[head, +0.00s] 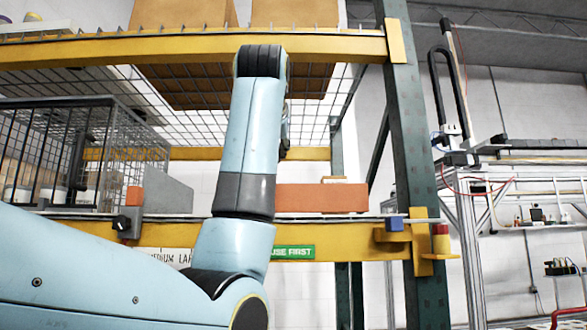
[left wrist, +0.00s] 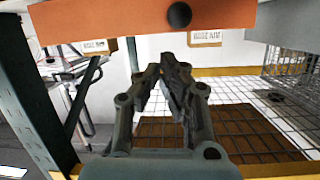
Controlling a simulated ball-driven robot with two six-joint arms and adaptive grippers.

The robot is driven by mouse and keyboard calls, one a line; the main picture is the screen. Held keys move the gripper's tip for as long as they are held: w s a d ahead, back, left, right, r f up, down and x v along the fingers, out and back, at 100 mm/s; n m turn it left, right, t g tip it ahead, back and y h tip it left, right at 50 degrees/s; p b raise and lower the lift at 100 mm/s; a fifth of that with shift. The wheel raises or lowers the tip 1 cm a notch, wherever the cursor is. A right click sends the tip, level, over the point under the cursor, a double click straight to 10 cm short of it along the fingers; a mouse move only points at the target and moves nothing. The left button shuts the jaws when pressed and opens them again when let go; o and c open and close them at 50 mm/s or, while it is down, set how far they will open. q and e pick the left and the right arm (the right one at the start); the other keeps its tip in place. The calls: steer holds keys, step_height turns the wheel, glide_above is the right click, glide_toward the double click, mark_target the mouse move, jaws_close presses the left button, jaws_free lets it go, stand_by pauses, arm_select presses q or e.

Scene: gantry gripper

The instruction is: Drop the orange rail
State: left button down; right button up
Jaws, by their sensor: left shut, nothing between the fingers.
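The orange rail (head: 320,198) is a long flat-sided bar on the middle shelf of the yellow and green rack, partly hidden behind my left arm in the head view. In the left wrist view, which looks upside down, the rail (left wrist: 110,22) crosses the top edge, with a dark round hole in its face. My left gripper (left wrist: 172,62) is shut and empty, its fingertips appearing just below the rail in that picture. I cannot tell how far apart they are in depth. In the head view my arm hides most of this gripper. My right gripper is in neither view.
A yellow shelf beam (head: 320,240) carries a green label and runs across the front. A wire cage (head: 60,150) stands left on the shelf. Small blue (head: 394,223) and red (head: 440,229) parts sit by the green upright (head: 412,130). Cardboard boxes (head: 295,13) are above.

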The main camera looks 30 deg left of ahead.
arm_select(q)
step_height(320, 180, up, 4)
steer(key=s, duration=0.3)
steer(key=p+x, duration=0.2)
steer(key=x, duration=0.1)
steer(key=f+p+x, duration=0.1)
steer(key=x, duration=0.3)
steer(key=p+x, duration=0.2)
steer(key=x, duration=0.1)
steer(key=shift+a+f+p, duration=0.25)
steer(key=shift+f+p, duration=0.1)
steer(key=shift+f, duration=0.1)
steer(key=shift+s+d+f, duration=0.25)
steer(key=shift+s+f, duration=0.15)
steer(key=shift+f, duration=0.2)
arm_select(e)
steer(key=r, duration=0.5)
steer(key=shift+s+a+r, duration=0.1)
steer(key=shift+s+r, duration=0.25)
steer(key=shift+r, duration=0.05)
